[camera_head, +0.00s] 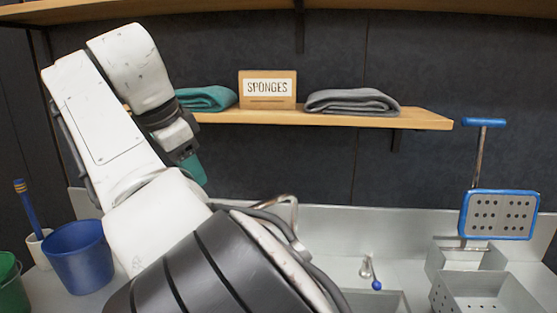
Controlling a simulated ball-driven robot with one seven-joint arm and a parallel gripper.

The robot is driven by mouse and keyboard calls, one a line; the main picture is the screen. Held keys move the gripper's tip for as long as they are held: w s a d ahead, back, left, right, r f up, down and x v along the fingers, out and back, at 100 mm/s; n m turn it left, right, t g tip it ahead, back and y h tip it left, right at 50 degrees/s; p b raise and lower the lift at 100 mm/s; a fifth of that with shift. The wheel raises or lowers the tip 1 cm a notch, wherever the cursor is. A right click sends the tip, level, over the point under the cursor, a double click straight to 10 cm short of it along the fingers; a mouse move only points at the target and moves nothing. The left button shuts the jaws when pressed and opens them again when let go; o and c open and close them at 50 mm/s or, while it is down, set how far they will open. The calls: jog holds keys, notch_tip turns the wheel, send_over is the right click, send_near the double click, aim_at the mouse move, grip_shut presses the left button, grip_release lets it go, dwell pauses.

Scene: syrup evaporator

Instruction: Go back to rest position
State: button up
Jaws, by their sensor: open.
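My arm rises from the bottom middle to the upper left, then folds down at its end. My gripper (190,165) is at that end, pointing down in front of the dark wall, just below the left end of the shelf. It is open, though its fingers are mostly hidden or too small to make out. I cannot tell whether the teal part at its tip is its own or something behind it. No held object is clearly visible.
A wooden shelf (420,118) carries a teal cloth (207,98), a "SPONGES" sign (267,89) and a grey cloth (352,101). A blue bucket (80,256) and green bucket (12,287) stand left. A blue-edged perforated skimmer (499,214) stands by metal baskets (485,292) at right.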

jog(key=d+f+n+y, duration=0.1)
jog(key=d+f+n, duration=0.25)
jog(key=f, duration=0.95)
jog(key=d+f+n+y, duration=0.15)
jog(key=d+f, duration=0.35)
jog(key=f, duration=0.8)
jog(key=s+d+f+n, duration=0.2)
jog(key=s+d+f, duration=0.1)
jog(key=d+f, duration=0.5)
jog(key=s+d+f+n, duration=0.1)
jog(key=s+d+f, duration=0.3)
jog(key=s+d, duration=0.25)
jog(key=s+d+f+n, duration=0.1)
jog(key=s+d+f, duration=0.45)
jog(key=d, duration=0.25)
jog(key=s+d+n, duration=0.1)
jog(key=s+d, duration=0.5)
jog(key=s, duration=0.3)
jog(key=s+d, duration=0.6)
jog(key=s, duration=0.3)
jog(key=s+f+g+b, duration=0.1)
jog(key=s+f+b, duration=0.4)
jog(key=f, duration=0.2)
jog(key=s+d+f+g+b, duration=0.1)
jog(key=s+f+g+b, duration=0.1)
jog(key=s+f+b, duration=0.2)
notch_tip(320, 180, down, 4)
jog(key=shift+s+r+g+h+b, duration=0.3)
jog(key=shift+s+h+b, duration=0.1)
jog(key=shift+b, duration=0.1)
